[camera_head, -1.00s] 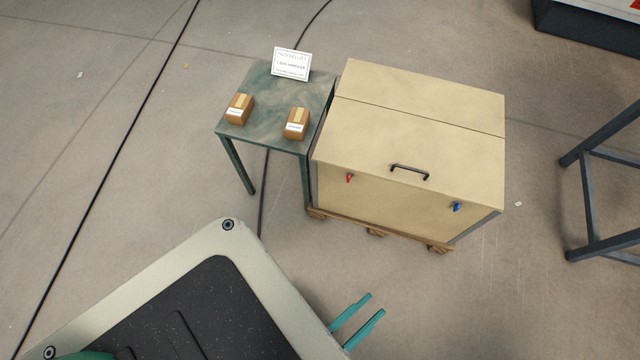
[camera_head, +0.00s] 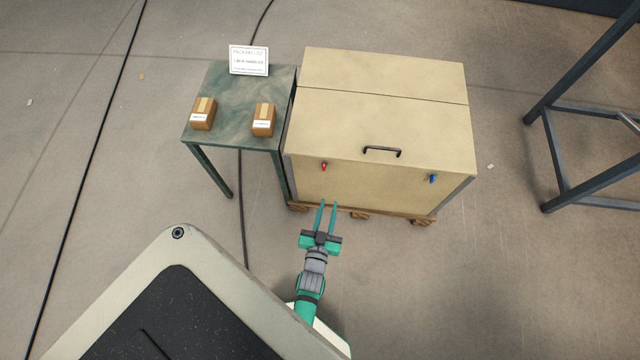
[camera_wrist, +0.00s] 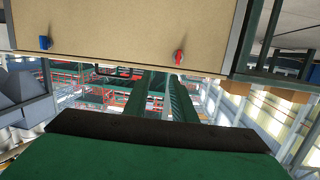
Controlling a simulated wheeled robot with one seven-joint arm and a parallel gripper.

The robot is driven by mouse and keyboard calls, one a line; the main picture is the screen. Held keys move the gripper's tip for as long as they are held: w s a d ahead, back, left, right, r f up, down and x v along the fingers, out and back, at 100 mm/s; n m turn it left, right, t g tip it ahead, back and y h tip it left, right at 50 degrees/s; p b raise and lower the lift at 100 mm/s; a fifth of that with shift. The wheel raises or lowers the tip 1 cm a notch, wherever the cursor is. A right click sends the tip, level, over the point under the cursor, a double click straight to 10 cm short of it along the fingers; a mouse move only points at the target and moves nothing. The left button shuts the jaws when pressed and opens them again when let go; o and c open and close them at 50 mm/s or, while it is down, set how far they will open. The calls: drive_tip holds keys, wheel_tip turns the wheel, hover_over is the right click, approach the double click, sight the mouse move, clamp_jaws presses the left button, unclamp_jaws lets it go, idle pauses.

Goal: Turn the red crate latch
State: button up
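The red latch (camera_head: 324,167) sits on the front face of the beige crate (camera_head: 385,125), left of the black handle (camera_head: 382,151). The blue latch (camera_head: 432,179) is on the same face at the right. My gripper (camera_head: 327,203) is in front of the crate and below the red latch in the head view, its two fingers parallel with a gap between them and nothing held. In the wrist view the red latch (camera_wrist: 179,57) shows right of centre near the top and the blue latch (camera_wrist: 45,42) at the left. I see no contact with the latch.
The crate stands on a wooden pallet (camera_head: 360,214). A green table (camera_head: 228,98) to its left holds two small cartons and a packing-list sign (camera_head: 249,60). A dark metal frame (camera_head: 560,165) stands at the right. The floor between it and the crate is mostly clear.

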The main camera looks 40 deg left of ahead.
drive_tip(key=n+y, duration=0.1)
approach(324, 169)
drive_tip(key=x, duration=0.7)
drive_tip(key=shift+w+a+g, duration=0.2)
drive_tip(key=shift+g, duration=0.2)
drive_tip(key=shift+w, duration=0.15)
drive_tip(key=shift+f, duration=0.1)
clamp_jaws()
